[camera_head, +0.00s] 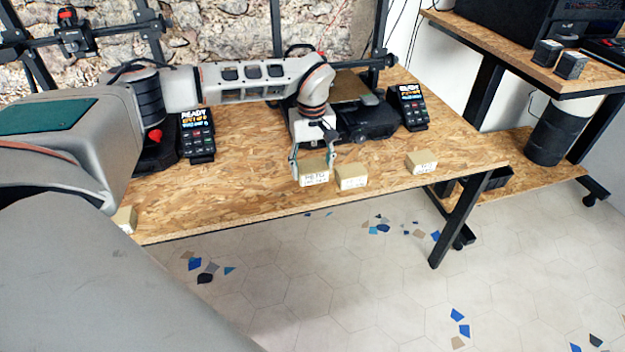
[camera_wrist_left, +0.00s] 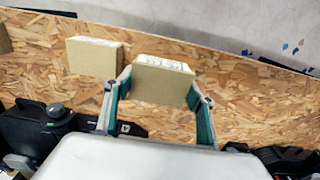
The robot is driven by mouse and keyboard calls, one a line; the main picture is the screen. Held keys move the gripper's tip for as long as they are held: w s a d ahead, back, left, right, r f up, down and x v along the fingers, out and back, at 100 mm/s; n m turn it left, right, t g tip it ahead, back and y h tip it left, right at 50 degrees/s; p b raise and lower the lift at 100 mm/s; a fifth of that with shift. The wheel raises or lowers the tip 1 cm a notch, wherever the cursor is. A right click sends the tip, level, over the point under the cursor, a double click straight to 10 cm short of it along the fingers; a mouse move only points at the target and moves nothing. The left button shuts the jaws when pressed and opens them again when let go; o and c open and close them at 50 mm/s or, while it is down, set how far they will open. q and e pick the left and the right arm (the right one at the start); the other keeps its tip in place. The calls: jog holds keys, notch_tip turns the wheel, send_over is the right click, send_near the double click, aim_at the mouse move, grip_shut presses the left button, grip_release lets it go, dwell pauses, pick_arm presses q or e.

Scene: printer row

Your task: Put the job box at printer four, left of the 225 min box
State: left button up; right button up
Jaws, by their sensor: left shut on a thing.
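My left gripper (camera_head: 312,164) is shut on a tan box with a white label (camera_head: 315,179), near the table's front edge. The label is too small to read surely. In the left wrist view the held box (camera_wrist_left: 160,82) sits between the two green-lined fingers. A similar labelled box (camera_head: 352,182) stands close to its right; it also shows in the left wrist view (camera_wrist_left: 92,58). A third box (camera_head: 421,167) stands farther right. I cannot read which one is the 225 min box. Whether the held box touches the table is unclear. My right gripper is out of view.
A dark printer (camera_head: 372,125) stands behind the boxes, with a lit display unit (camera_head: 410,107) beside it. Another display unit (camera_head: 197,136) stands to the left. A partly hidden box (camera_head: 125,218) is at the left front edge. The wooden table (camera_head: 240,180) is bare left of the held box.

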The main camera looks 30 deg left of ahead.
aim_at(312, 179)
pick_arm(q)
jog(key=shift+f, duration=2.2)
jog(key=shift+f, duration=0.1)
jog(key=o, duration=1.2)
jog(key=shift+f, duration=0.1)
